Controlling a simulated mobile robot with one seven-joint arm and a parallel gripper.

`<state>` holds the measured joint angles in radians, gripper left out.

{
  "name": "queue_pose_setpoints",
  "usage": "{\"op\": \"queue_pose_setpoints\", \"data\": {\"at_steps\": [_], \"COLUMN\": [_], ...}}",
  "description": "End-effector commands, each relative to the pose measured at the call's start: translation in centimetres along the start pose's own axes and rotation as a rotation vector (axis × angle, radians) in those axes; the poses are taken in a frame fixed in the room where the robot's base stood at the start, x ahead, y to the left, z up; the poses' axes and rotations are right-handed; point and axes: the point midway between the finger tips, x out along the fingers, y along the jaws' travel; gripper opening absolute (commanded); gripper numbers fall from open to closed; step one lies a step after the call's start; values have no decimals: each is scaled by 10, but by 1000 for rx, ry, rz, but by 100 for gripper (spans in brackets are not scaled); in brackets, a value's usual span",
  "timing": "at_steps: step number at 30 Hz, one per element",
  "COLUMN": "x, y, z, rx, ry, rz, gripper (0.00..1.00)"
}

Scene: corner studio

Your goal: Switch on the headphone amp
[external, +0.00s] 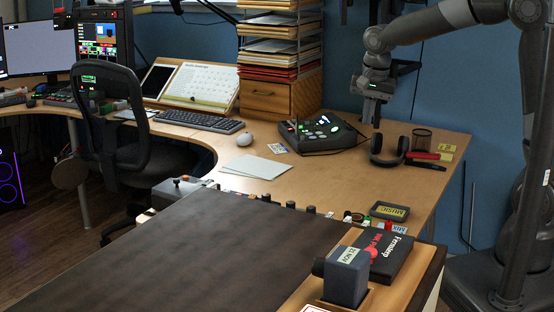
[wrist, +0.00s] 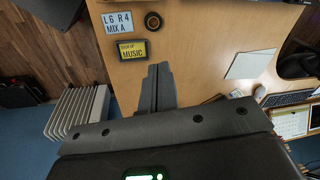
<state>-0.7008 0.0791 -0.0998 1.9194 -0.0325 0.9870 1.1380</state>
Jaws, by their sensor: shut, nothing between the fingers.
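I cannot pick out the headphone amp for certain. A dark desktop unit (external: 322,136) with lit green and white spots stands on the wooden desk in the external view, but I cannot tell if it is the amp. Black headphones (external: 389,150) are to its right, at the desk's right part. My gripper (external: 377,122) hangs above the headphones, pointing down, apart from the desk. In the wrist view my gripper (wrist: 158,70) is shut and empty, its fingers together over the desk. The headphones and the lit unit are not visible there; my gripper's body hides the lower part of that view.
A black mesh cup (external: 421,139) and a red item (external: 422,155) lie right of the headphones. A mouse (external: 244,139), paper sheets (external: 255,167) and a keyboard (external: 200,121) lie left. A yellow MUSIC label (wrist: 132,50) shows in the wrist view, near a silver finned radiator (wrist: 80,110).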

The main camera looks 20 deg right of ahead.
Motion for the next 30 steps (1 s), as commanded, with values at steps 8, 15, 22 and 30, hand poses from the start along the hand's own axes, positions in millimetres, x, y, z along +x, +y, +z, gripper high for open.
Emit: {"op": "queue_pose_setpoints", "data": {"at_steps": [8, 15, 22, 30], "x": [53, 99, 123, 127], "y": [-77, -124, -144, -147], "z": [58, 116, 149, 155], "rx": [109, 199, 247, 257], "ry": [-8, 15, 36, 39], "rz": [75, 129, 151, 154], "gripper": [0, 0, 0, 0]}}
